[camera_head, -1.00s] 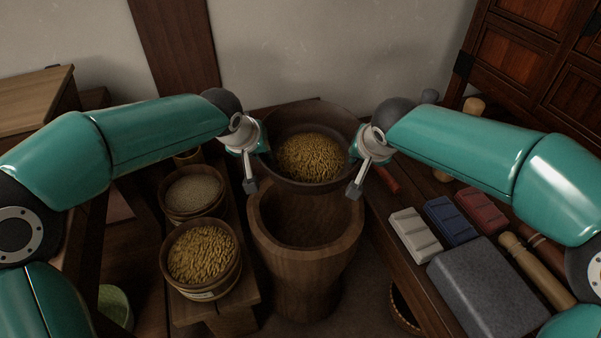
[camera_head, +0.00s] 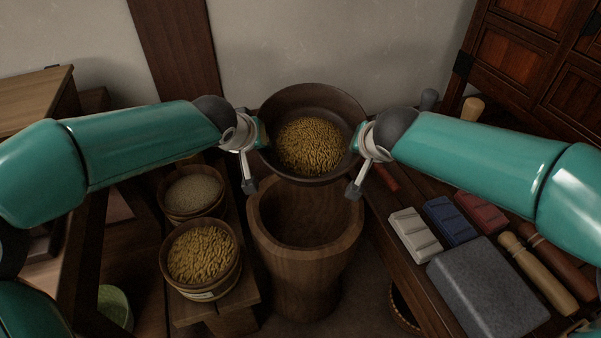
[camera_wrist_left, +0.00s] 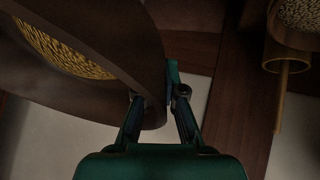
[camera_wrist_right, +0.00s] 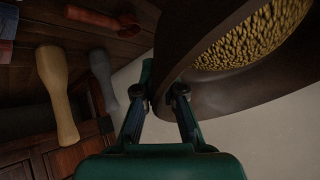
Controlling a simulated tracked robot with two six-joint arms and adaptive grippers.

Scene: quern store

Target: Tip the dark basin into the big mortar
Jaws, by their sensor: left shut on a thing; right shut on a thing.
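The dark basin (camera_head: 313,98) holds a heap of golden grain (camera_head: 309,146) and is tilted toward me, just behind and above the big mortar (camera_head: 305,258). My left gripper (camera_head: 262,138) is shut on the basin's left side; the basin's wall shows in the left wrist view (camera_wrist_left: 120,40). My right gripper (camera_head: 357,138) is shut on its right side, and the wall shows in the right wrist view (camera_wrist_right: 190,40). The grain lies inside the basin. The visible inside of the wooden mortar is dark and shows no grain.
Left of the mortar, a low bench carries a tub of golden grain (camera_head: 201,253) and a tub of paler grain (camera_head: 193,191). On the right bench lie a grey stone block (camera_head: 488,290), white (camera_head: 415,234), blue (camera_head: 450,221) and red (camera_head: 481,212) blocks, and wooden pestles (camera_head: 538,272).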

